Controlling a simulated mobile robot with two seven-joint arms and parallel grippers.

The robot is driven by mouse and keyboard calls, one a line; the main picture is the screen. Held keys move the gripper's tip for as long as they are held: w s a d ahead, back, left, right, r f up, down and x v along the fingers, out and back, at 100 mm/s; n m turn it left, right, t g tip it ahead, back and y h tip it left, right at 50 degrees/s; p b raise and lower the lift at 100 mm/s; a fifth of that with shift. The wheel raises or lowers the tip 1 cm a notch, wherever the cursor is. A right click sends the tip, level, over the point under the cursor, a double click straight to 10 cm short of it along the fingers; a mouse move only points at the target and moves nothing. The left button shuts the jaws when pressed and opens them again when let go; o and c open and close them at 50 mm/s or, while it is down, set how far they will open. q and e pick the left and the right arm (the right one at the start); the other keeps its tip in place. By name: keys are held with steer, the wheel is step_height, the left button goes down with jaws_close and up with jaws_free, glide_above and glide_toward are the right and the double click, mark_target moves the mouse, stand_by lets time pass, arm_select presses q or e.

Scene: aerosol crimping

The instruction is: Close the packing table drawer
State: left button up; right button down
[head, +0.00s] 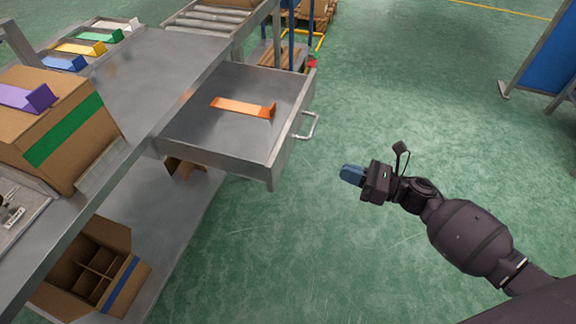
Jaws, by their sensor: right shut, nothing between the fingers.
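The packing table (150,80) is grey metal and stands on the left of the head view. Its drawer (215,145) is pulled well out to the right, with an orange angled piece (243,107) lying inside. A metal bar handle (308,126) sits on the drawer's front. My right gripper (350,174) is shut and empty, with bluish fingertips pointing left toward the drawer. It is to the right of and below the handle in the picture, apart from it. My left gripper is not in view.
A cardboard box (75,120) with a purple piece (28,97) on top stands on the table. A divided carton (95,270) sits on the lower shelf. Coloured pieces lie at the back left. A blue panel (555,55) stands far right. Green floor (420,110) is clear around my arm.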

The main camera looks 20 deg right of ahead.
steer(key=n+g, duration=0.1)
steer(key=n, duration=0.2)
steer(key=b, duration=0.1)
glide_toward(283, 157)
steer(key=shift+y, duration=0.4)
steer(key=x, duration=0.7)
steer(key=shift+w+a, duration=0.1)
steer(key=shift+a, duration=0.1)
steer(key=shift+w, duration=0.1)
